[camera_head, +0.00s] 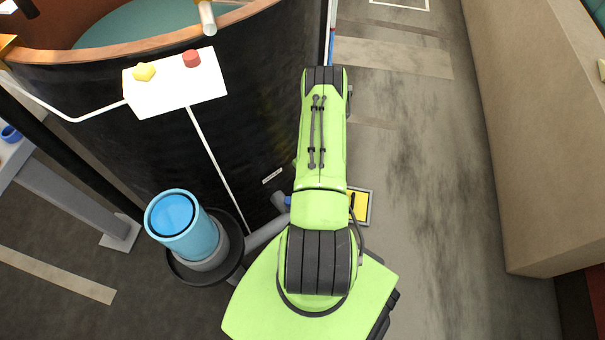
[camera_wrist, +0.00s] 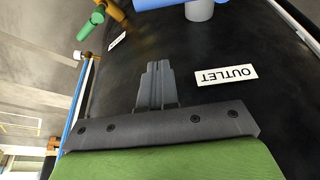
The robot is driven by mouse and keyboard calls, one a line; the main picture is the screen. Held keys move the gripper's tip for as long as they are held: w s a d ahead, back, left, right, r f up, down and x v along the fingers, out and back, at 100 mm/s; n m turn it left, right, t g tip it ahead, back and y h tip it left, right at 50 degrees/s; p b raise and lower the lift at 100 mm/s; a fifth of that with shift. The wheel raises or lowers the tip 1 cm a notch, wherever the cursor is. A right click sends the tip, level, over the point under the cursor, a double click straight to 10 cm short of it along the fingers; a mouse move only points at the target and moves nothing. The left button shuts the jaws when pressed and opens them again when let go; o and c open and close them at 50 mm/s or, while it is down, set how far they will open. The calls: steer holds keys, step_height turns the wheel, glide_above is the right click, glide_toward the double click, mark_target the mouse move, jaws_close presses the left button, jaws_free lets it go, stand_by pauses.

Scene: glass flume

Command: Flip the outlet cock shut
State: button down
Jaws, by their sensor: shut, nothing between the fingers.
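The black tank wall (camera_wrist: 225,120) carries a white OUTLET label (camera_wrist: 226,76), upside down in the wrist view. A blue bar (camera_wrist: 160,3) and a short grey pipe stub (camera_wrist: 200,11) show at the top edge there, cut off by the frame; I cannot tell whether the bar is the cock's lever. In the head view a small blue part (camera_head: 288,200) shows beside my arm, near a grey pipe (camera_head: 266,232). My gripper (camera_wrist: 157,68) is shut and empty, in front of the wall, beside the label and apart from the blue bar. My arm hides it in the head view.
A green handle (camera_wrist: 89,25) on an orange fitting (camera_wrist: 115,12) is at upper left in the wrist view. A blue-topped cylinder (camera_head: 185,228) stands left of my arm. A white panel (camera_head: 175,83) has yellow and red knobs. Floor (camera_head: 410,150) right of my arm is mostly clear.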

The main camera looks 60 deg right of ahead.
step_height(320, 180, down, 8)
steer(key=s+b, duration=0.1)
steer(key=b, duration=0.2)
steer(key=shift+a, duration=0.15)
steer(key=shift+a, duration=0.1)
